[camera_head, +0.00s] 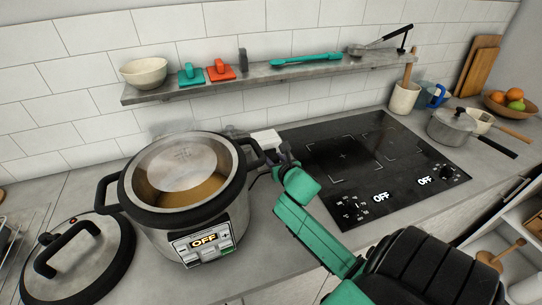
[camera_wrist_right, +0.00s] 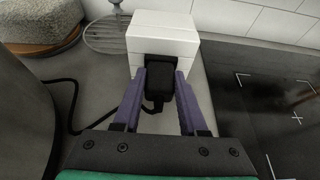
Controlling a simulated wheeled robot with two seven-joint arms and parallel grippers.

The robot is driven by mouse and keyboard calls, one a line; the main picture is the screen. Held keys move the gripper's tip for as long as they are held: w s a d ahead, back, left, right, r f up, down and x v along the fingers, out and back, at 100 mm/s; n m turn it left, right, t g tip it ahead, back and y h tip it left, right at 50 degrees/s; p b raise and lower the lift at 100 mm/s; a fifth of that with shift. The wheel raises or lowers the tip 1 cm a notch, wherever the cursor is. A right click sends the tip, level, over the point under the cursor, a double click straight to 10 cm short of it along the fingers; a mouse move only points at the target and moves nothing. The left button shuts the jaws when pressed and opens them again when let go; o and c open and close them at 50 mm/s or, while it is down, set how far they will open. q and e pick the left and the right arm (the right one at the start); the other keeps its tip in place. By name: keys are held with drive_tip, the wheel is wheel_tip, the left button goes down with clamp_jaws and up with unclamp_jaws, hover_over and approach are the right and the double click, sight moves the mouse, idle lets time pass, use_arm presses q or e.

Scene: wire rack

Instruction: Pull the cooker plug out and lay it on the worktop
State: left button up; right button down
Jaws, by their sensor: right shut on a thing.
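My right gripper (camera_wrist_right: 159,92) is shut on the plug, one purple finger on each side. In the head view the gripper (camera_head: 281,155) is beside the cooker's right handle, and the plug is hidden there. My left gripper is not in view.
A black hob (camera_head: 345,157) lies right of the socket box. A round black-handled lid (camera_head: 78,258) lies left of the cooker. A wall shelf (camera_head: 262,82) hangs above. Bare worktop shows in front of the cooker and hob.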

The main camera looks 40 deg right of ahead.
drive_tip(key=shift+s+f, duration=0.1)
drive_tip(key=shift+s, duration=0.1)
drive_tip(key=shift+s+a+p, duration=0.2)
drive_tip(key=shift+s+p, duration=0.1)
drive_tip(key=shift+s, duration=0.15)
drive_tip(key=shift+s+a, duration=0.15)
drive_tip(key=shift+s, duration=0.2)
idle(0.5)
drive_tip(key=shift+s+a+p, duration=0.15)
drive_tip(key=shift+s+p, duration=0.15)
drive_tip(key=shift+s, duration=0.05)
drive_tip(key=shift+s+a, duration=0.15)
drive_tip(key=shift+s, duration=0.35)
drive_tip(key=shift+s+a, duration=0.15)
drive_tip(key=shift+s, duration=0.35)
drive_tip(key=shift+p, duration=0.3)
drive_tip(key=shift+s+a, duration=0.3)
drive_tip(key=shift+s, duration=0.45)
drive_tip(key=shift+s+a, duration=0.25)
drive_tip(key=shift+s, duration=0.5)
